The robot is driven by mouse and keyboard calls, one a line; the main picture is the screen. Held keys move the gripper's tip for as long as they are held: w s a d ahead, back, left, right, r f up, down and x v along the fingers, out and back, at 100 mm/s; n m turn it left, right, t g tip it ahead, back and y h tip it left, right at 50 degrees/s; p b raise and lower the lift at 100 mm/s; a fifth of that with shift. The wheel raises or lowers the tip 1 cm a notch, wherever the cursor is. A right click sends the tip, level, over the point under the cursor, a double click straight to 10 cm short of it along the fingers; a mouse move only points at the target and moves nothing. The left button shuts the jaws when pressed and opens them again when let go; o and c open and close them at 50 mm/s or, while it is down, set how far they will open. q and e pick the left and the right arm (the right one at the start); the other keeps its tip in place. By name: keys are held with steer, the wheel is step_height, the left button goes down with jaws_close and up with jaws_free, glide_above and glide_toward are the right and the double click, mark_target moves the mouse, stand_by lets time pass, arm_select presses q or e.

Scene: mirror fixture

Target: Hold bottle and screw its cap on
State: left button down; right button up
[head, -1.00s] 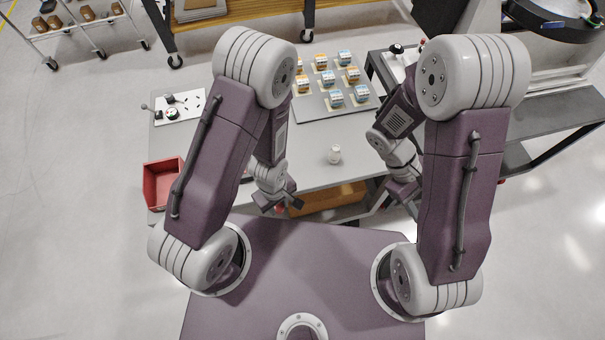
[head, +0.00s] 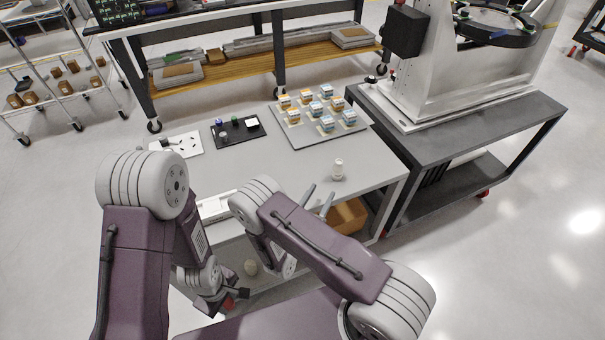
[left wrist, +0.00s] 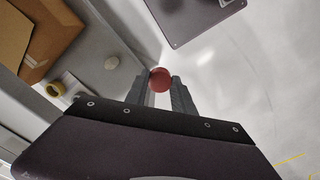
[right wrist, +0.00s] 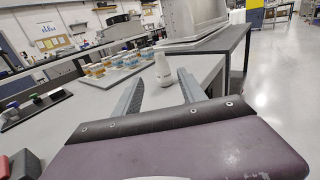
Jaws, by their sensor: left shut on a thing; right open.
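The bottle (head: 338,169) is small and white and stands upright on the grey table near its front right. It also shows in the right wrist view (right wrist: 162,70), just beyond my right fingertips, its narrow neck upward. My right gripper (head: 320,191) is open and empty, its two fingers pointing at the bottle; I see no clear contact. My left gripper (left wrist: 160,80) is shut on a round red thing, probably the cap (left wrist: 160,78). In the head view my left gripper (head: 228,297) is low, in front of the table and well away from the bottle.
A grey board (head: 287,127) with several small boxes lies behind the bottle. A black tray (head: 226,139) and a white plate (head: 190,149) lie at the back left. A dark side table (head: 455,125) stands right. A brown box (head: 348,216) sits under the table. Tabletop around the bottle is clear.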

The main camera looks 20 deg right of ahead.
mark_target(337, 166)
arm_select(q)
steer(key=shift+w+d, duration=0.1)
steer(key=shift+d, duration=0.05)
arm_select(e)
steer(key=shift+d, duration=0.15)
arm_select(q)
steer(key=shift+r+p, duration=0.5)
arm_select(e)
steer(key=x, duration=0.6)
steer(key=shift+w+d, duration=0.2)
steer(key=shift+d, duration=0.05)
steer(key=shift+w, duration=0.1)
arm_select(q)
steer(key=shift+r+p, duration=0.55)
arm_select(e)
steer(key=x, duration=0.5)
steer(key=shift+w+r, duration=0.1)
steer(key=shift+r, duration=0.1)
steer(key=shift+c, duration=0.2)
jaws_close()
